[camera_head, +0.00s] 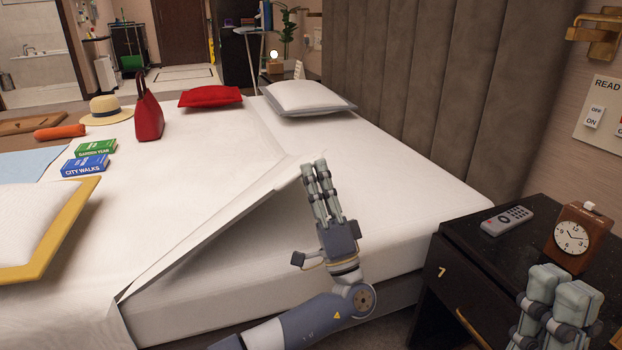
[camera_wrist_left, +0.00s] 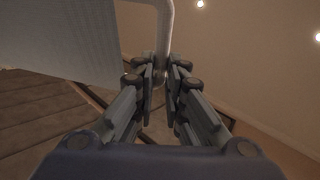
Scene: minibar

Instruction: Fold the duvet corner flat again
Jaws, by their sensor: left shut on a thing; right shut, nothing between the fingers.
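The white duvet (camera_head: 190,160) covers the bed, and its near corner is raised in a slanting flap, baring the white mattress (camera_head: 400,190) below. My left gripper (camera_head: 315,166) is over the bed, shut on the duvet corner at the flap's upper end. In the left wrist view the white cloth (camera_wrist_left: 70,35) hangs at the upper left, with its pale hem (camera_wrist_left: 164,40) running down between the fingers (camera_wrist_left: 160,75). My right gripper (camera_head: 562,285) is shut and empty at the lower right, in front of the nightstand.
The black nightstand (camera_head: 470,235) holds a remote (camera_head: 507,220) and a wooden clock (camera_head: 572,237). A red bag (camera_head: 148,118), straw hat (camera_head: 106,108), two books (camera_head: 90,160) and several pillows, one white and grey (camera_head: 308,97), lie on the bed. The padded headboard (camera_head: 430,85) stands behind.

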